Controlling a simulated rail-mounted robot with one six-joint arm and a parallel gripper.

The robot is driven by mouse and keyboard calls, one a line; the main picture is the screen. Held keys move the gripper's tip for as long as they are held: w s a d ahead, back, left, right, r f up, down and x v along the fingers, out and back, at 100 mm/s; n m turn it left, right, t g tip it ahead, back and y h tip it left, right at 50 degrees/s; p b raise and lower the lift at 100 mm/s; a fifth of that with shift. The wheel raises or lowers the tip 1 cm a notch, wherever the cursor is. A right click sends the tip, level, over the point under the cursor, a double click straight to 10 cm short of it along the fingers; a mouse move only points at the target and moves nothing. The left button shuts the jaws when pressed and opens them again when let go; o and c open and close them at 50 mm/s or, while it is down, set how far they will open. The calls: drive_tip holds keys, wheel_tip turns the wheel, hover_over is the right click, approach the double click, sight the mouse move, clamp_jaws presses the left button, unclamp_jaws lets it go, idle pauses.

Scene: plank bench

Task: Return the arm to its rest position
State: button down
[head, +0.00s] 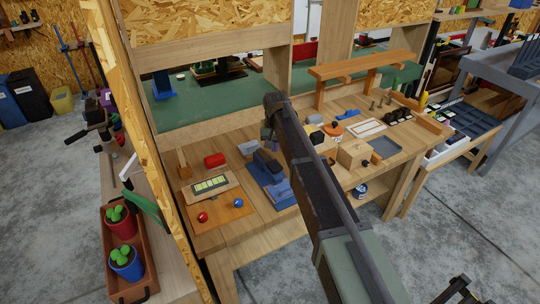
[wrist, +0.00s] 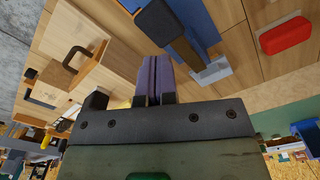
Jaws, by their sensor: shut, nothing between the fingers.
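My gripper (wrist: 153,78) shows in the wrist view with its two fingers together and nothing between them. It is over the plank bench (head: 228,247), with the bench top below it. In the head view my arm reaches up from the lower right across the middle of the bench, and it hides most of the gripper. In the wrist view a dark-headed tool with a brown handle (wrist: 160,22) lies beyond the fingertips, by a grey block (wrist: 212,71). I cannot tell the gap between the fingertips and these things.
A red block (head: 215,160) and a blue tray (head: 283,196) lie left of my arm. A wooden box (head: 353,153), a grey tray (head: 385,148) and a wooden shelf (head: 365,64) stand to its right. A wood-chip panel upright (head: 150,140) stands at the left. The concrete floor in front is open.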

drive_tip(key=shift+r, duration=0.1)
drive_tip(key=shift+s+d, duration=0.1)
drive_tip(key=shift+s, duration=0.1)
drive_tip(key=s+d, duration=1.1)
drive_tip(key=s, duration=0.4)
drive_tip(key=s+d, duration=1.1)
drive_tip(key=s, duration=0.4)
drive_tip(key=shift+d+m, duration=0.35)
drive_tip(key=shift+m, duration=0.05)
